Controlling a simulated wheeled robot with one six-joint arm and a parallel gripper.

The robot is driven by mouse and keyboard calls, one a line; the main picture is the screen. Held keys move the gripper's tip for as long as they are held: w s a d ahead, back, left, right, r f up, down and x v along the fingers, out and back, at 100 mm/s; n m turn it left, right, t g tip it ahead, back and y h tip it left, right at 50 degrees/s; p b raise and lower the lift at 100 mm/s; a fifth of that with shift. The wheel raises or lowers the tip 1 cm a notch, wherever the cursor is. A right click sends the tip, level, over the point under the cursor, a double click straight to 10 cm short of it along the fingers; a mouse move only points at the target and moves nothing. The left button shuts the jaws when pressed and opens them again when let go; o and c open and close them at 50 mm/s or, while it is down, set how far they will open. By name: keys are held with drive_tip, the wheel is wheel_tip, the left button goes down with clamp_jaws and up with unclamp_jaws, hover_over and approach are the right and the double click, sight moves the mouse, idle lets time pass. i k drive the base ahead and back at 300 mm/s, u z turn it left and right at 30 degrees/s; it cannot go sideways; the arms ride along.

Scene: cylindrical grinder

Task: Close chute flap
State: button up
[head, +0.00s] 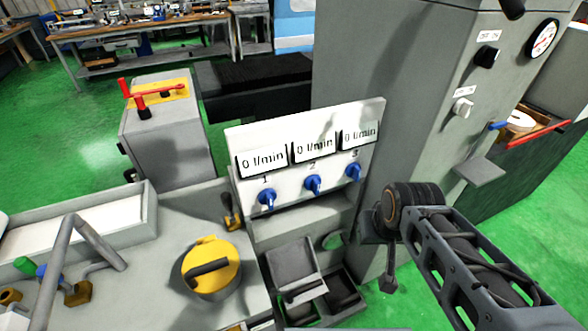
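A grey flap-like panel (290,262) with a dark handle (303,290) at its lower edge sits below the white flow panel, in the lower middle of the head view. It looks tilted over a dark opening (342,290); I take it for the chute flap, but nothing labels it. My arm comes in from the lower right. My gripper (389,284) points down to the right of the flap and apart from it. Its fingers are small, dark and seen nearly edge-on, so their opening does not show. No held object is visible.
The white panel (300,188) carries several "0 l/min" displays and blue knobs. A yellow round lid (211,265) with a dark handle is left of the flap. A tall grey cabinet (420,110) stands behind my arm.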

sight(295, 294)
drive_tip(key=k, duration=1.2)
drive_tip(key=u, duration=0.55)
drive_tip(key=i, duration=0.85)
drive_tip(key=u, duration=0.55)
